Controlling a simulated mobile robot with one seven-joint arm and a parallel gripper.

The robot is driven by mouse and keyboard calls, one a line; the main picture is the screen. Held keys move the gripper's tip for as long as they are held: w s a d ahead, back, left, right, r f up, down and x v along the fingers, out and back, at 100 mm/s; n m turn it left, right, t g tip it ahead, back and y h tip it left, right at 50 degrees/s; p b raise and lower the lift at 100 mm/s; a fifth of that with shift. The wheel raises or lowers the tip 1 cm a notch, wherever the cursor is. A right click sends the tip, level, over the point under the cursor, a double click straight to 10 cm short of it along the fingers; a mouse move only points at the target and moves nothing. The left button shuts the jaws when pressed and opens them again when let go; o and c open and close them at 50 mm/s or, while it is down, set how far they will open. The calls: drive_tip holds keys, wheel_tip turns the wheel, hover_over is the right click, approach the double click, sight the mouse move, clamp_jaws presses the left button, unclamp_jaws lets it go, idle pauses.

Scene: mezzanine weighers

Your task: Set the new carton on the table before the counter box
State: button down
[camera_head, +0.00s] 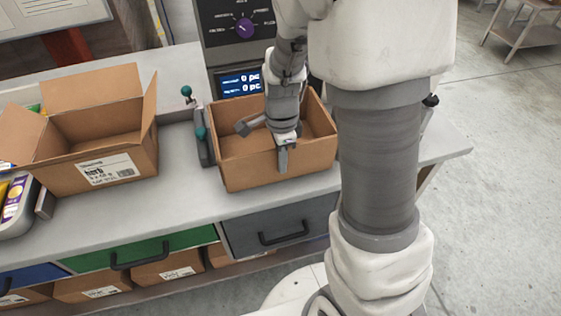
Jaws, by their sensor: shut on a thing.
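An open, empty-looking brown carton (250,172) stands at the table (190,190), right in front of the counter box (228,30), a dark unit with a purple knob and a blue lit display. My gripper (276,146) is shut on the carton's near wall, with one finger outside it and the other reaching inside. The carton looks level, close to the table's front edge. Whether its base fully touches the tabletop cannot be told. My arm hides the carton's far right part and part of the counter box.
A larger open carton (125,165) with a white label stands at the left. A grey stand with teal knobs (203,140) sits close beside my carton's left side. Drawers (280,228) and boxed cartons (168,268) are below. Open floor (500,200) lies at the right.

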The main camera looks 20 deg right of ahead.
drive_tip(key=shift+f, duration=0.45)
drive_tip(key=shift+f, duration=0.2)
drive_tip(key=c, duration=0.9)
unclamp_jaws()
drive_tip(key=shift+c, duration=0.2)
drive_tip(key=shift+r, duration=0.1)
